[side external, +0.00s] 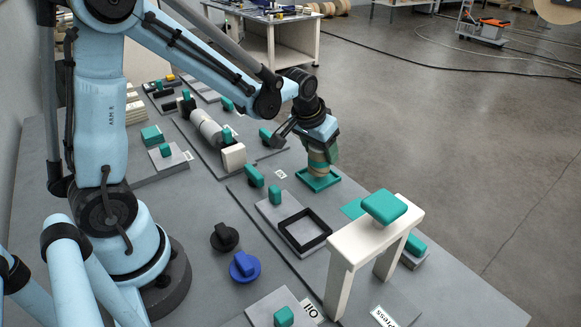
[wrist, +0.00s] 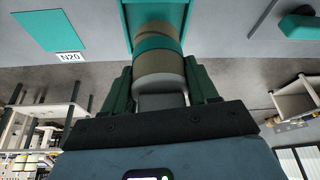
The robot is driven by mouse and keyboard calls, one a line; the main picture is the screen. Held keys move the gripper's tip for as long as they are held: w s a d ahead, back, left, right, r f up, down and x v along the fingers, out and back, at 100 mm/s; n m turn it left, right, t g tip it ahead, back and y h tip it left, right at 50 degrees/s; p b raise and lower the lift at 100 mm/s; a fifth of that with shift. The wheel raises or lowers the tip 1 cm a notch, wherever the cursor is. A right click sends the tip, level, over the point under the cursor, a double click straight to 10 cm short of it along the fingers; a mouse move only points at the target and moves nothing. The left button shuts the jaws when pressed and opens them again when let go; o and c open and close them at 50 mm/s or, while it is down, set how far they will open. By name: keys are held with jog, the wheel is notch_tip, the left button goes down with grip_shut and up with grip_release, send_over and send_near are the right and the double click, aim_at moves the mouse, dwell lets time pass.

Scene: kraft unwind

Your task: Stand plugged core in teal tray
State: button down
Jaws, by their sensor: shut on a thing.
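The plugged core (side external: 318,169) is a short brown cylinder with a teal band; it also shows in the wrist view (wrist: 158,62). It is upright inside the outline of the teal tray (side external: 334,180), a shallow square tray at the table's far edge. I cannot tell whether its lower end touches the tray floor. The tray also shows at the top of the wrist view (wrist: 125,28). My gripper (side external: 322,150) points down over the tray, its dark green fingers shut on the core's upper end. In the wrist view, the fingers (wrist: 160,88) flank a grey end piece.
A white press frame with a teal top (side external: 384,206) stands right of the tray. A black square frame (side external: 304,230) lies in front. A white roller (side external: 208,128) and teal-handled blocks are to the left. Black (side external: 224,238) and blue (side external: 245,267) knobs sit nearer my base.

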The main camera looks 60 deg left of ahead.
jog(key=shift+f, duration=1.1)
dwell(1.1)
jog(key=shift+c, duration=1.1)
grip_release()
jog(key=shift+o, duration=0.3)
jog(key=shift+o, duration=0.8)
jog(key=shift+r, duration=0.1)
jog(key=shift+r, duration=3.9)
